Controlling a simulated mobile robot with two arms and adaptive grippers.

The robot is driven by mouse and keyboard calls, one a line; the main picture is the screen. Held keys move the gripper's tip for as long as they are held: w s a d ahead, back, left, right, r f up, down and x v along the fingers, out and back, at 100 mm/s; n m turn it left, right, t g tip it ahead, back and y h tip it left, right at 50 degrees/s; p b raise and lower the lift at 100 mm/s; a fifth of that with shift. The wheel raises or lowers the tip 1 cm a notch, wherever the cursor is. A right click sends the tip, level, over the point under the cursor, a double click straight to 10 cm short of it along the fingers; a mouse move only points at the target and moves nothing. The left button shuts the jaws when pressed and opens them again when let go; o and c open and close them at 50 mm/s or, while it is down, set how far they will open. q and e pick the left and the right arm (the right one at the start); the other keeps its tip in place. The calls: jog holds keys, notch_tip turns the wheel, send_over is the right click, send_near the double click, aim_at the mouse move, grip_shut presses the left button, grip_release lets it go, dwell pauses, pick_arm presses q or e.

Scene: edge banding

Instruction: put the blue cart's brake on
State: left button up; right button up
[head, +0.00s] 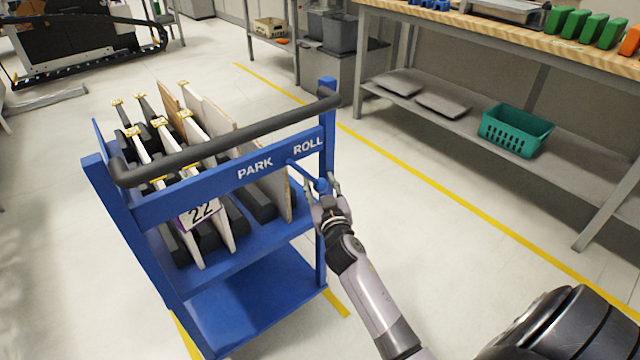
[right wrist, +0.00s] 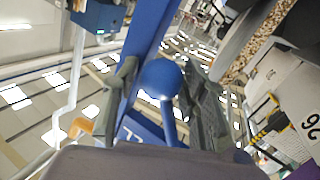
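The blue cart (head: 150,212) stands left of centre in the head view, with a black push handle and the words PARK and ROLL on its blue bar. The brake lever (head: 303,172) slants down to the right under ROLL and ends in a blue ball knob (head: 321,185). My right gripper (head: 323,187) is at the knob, one finger on each side. In the right wrist view the knob (right wrist: 160,79) sits between the spread fingers, with a small gap; I cannot tell whether either finger touches. My left gripper is not in view.
Upright panels (head: 205,120) and a number 22 tag (head: 200,212) are on the cart. A workbench (head: 480,33) with a lower shelf and a green basket (head: 515,131) stands to the right. The floor between cart and bench is clear, with a yellow line.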

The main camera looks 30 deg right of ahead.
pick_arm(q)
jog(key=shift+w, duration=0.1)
pick_arm(e)
grip_shut()
dwell(0.3)
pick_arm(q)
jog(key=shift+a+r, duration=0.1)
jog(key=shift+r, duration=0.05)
pick_arm(e)
jog(key=shift+w+a, duration=0.1)
jog(key=shift+a, duration=0.05)
dwell(0.4)
